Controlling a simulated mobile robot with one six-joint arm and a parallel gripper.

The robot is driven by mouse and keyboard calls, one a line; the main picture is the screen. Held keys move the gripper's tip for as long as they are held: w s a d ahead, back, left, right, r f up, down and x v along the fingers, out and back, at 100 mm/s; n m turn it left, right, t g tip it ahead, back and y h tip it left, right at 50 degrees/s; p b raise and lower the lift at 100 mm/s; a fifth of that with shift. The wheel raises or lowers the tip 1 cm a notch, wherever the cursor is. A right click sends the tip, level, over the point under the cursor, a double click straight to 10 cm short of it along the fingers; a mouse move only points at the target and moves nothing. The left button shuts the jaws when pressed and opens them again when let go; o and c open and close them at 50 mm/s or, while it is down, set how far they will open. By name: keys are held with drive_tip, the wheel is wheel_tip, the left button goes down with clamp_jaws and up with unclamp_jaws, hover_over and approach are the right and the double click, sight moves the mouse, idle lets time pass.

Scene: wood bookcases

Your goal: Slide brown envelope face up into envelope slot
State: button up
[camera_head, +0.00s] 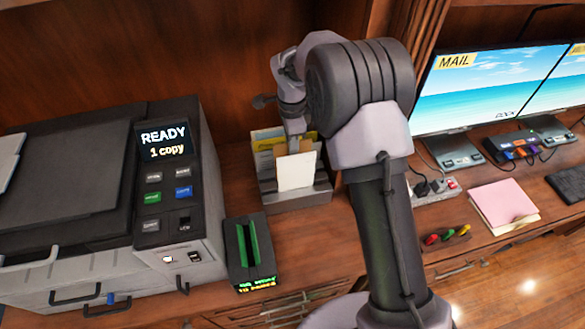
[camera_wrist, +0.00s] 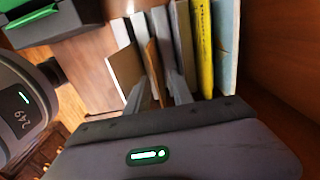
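A grey organizer (camera_head: 318,192) stands on the wooden desk and holds several upright envelopes and papers. A white envelope (camera_head: 296,172) is at its front, with brown (camera_head: 308,146) and yellow (camera_head: 265,157) edges behind. In the wrist view, a brown envelope (camera_wrist: 127,70) stands beside grey-white ones, a yellow one (camera_wrist: 204,45) and a pale blue one (camera_wrist: 225,45). My gripper (camera_head: 295,135) reaches down over the organizer, among the envelope tops.
A dark box with a green slot (camera_head: 249,243) stands left of the organizer; it also shows in the wrist view (camera_wrist: 35,18). A large copier (camera_head: 75,190) is further left. Right are a power strip (camera_head: 437,188), a pink folder (camera_head: 503,203) and monitors (camera_head: 475,90). Wooden panel behind.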

wheel_tip(320, 180, down, 4)
drive_tip(key=shift+s+d+f+b, duration=0.1)
drive_tip(key=shift+f+b, duration=0.1)
drive_tip(key=shift+b, duration=0.45)
drive_tip(key=shift+r, duration=0.1)
drive_tip(key=shift+c, duration=0.5)
clamp_jaws()
